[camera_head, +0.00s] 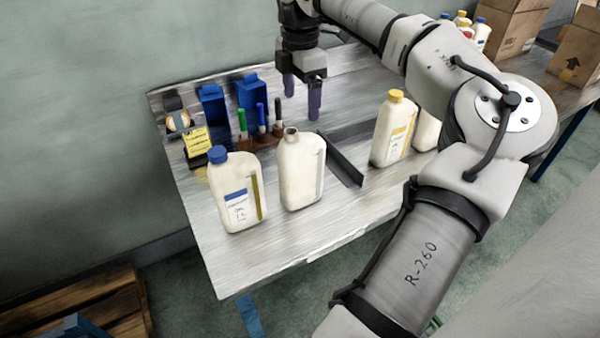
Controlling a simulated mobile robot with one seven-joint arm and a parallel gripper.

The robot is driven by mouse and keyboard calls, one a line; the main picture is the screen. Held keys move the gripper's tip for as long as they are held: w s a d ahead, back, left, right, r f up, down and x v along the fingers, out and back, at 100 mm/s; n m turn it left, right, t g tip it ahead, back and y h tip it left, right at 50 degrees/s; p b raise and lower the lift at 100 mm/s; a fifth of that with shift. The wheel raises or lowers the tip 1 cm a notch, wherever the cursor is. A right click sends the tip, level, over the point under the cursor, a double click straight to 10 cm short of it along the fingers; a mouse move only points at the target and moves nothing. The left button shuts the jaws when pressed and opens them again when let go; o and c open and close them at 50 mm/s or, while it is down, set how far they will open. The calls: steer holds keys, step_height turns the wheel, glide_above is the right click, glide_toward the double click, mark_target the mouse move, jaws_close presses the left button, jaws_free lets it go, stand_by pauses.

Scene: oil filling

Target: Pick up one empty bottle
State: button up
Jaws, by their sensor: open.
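An uncapped white bottle (300,172) stands upright near the middle of the table, its open neck showing; I cannot tell how full it is. A white bottle with a blue cap (235,192) stands upright to its left. A white bottle with a yellow cap (393,130) stands upright to the right, and another white bottle (427,131) is partly hidden behind my arm. My gripper (301,97) is open and empty, pointing down above the back of the table, behind the uncapped bottle and apart from it.
The table (330,232) has free room along its front. A dark angled rail (344,168) lies between the bottles. Blue boxes (252,95), several markers (262,120) and a yellow note (197,141) stand at the back left. Cardboard boxes (500,28) are far right; a wooden pallet (85,305) is lower left.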

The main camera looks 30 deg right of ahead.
mark_target(301, 136)
step_height(301, 136, down, 7)
steer(key=b, duration=0.4)
steer(key=shift+f, duration=0.15)
step_height(301, 136, down, 5)
steer(key=b, duration=0.3)
steer(key=shift+s+f+b, duration=0.1)
steer(key=shift+b, duration=0.2)
steer(key=c, duration=1.3)
steer(key=shift+c, duration=0.2)
